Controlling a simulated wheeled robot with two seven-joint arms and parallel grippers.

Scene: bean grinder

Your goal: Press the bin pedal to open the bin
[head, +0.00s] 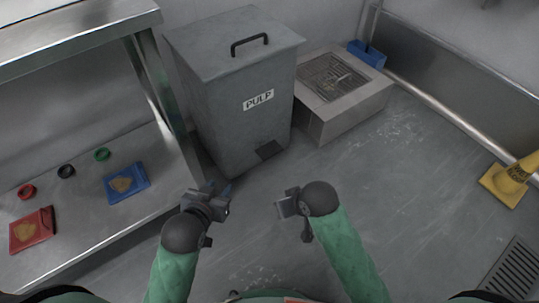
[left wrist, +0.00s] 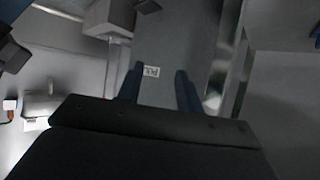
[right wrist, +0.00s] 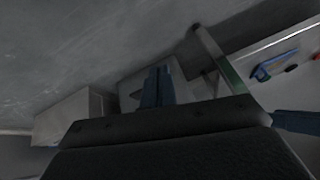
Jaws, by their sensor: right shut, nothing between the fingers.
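The grey bin (head: 232,95) labelled PULP stands upright against the back wall with its lid (head: 235,42) closed. Its dark pedal (head: 268,150) sticks out low at the front right of the bin. My left gripper (head: 222,190) is open and empty, in front of the bin and left of the pedal. My right gripper (head: 282,207) is shut and empty, in front of the bin and nearer to me than the pedal. Its fingers (right wrist: 158,86) are together in the right wrist view.
A metal shelf (head: 95,180) with blue and red trays and small rings stands at the left. A low box with a grate (head: 345,115) sits right of the bin. The floor between is clear.

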